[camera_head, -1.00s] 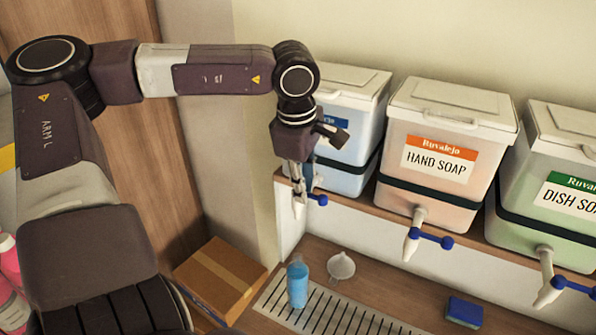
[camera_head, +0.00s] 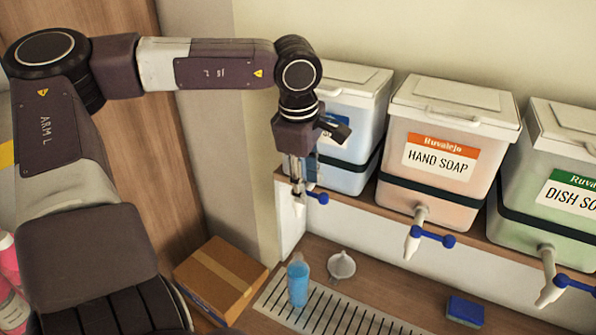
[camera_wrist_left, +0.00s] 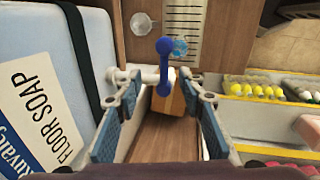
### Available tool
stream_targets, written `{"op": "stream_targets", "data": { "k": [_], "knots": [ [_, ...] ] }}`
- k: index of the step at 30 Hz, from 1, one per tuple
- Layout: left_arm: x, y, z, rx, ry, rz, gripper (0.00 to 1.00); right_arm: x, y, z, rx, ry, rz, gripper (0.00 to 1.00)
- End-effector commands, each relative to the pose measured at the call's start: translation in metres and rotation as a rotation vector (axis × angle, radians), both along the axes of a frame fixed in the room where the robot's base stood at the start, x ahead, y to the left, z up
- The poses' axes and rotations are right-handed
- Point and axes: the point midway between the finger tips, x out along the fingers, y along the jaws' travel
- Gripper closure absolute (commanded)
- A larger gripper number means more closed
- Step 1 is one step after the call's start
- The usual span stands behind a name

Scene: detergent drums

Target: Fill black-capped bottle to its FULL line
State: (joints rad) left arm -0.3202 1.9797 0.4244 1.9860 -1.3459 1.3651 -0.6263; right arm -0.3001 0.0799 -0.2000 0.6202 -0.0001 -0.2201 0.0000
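The bottle (camera_head: 298,285) stands upright on the slatted drip tray (camera_head: 335,317), with blue liquid filling most of it. It also shows from above in the left wrist view (camera_wrist_left: 180,47). I see no black cap on it, and its FULL line is too small to make out. The floor soap drum (camera_head: 345,178) has a white tap with a blue lever (camera_head: 318,198), also in the left wrist view (camera_wrist_left: 164,62). My left gripper (camera_head: 297,188) is at this tap, its blue-padded fingers apart on either side of it. My right gripper is out of view.
A white funnel (camera_head: 341,266) lies beside the bottle. The hand soap drum (camera_head: 440,165) and dish soap drum (camera_head: 550,200) stand on the shelf to the right. A blue sponge (camera_head: 465,310) and a cardboard box (camera_head: 220,278) flank the tray.

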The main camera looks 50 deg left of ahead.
Motion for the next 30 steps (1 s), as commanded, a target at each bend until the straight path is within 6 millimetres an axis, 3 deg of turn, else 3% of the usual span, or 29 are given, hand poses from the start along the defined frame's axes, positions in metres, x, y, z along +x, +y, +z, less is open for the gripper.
{"op": "stream_targets", "data": {
  "k": [21, 30],
  "knots": [
    [-0.004, -0.003, 0.041, 0.000, -0.001, 0.000, 0.64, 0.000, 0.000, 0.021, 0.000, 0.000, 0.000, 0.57],
    [-0.005, -0.003, 0.044, 0.001, 0.000, 0.000, 0.64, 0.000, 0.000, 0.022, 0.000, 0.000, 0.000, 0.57]
  ]
}}
